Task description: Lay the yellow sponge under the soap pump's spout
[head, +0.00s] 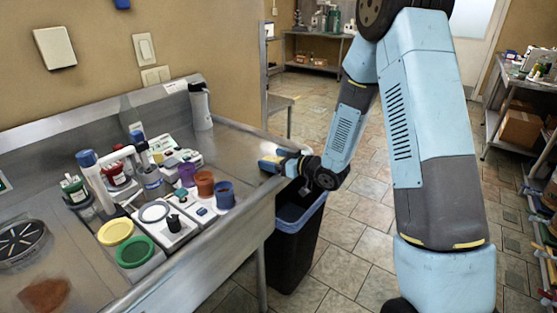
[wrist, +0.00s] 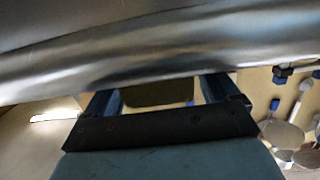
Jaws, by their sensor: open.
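My gripper (head: 279,165) is at the right edge of the steel counter, reaching in from the right. In the wrist view its two blue fingers (wrist: 160,90) are apart. A dull yellow block (wrist: 158,94), which looks like the sponge, lies between them; a little yellow also shows at the fingertips in the head view. I cannot tell whether the fingers touch it. A pale bottle with a dark top (head: 200,106) stands at the back of the counter and may be the soap pump. A grey pump-like bottle (head: 151,181) stands among the crowded items.
The steel counter (head: 240,145) is bare between the pale bottle and my gripper. Jars, coloured cups and small trays crowd its middle, with a yellow lid (head: 115,232) and green lid (head: 135,251) in front. A dark bin (head: 295,245) with a blue rim stands below my gripper.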

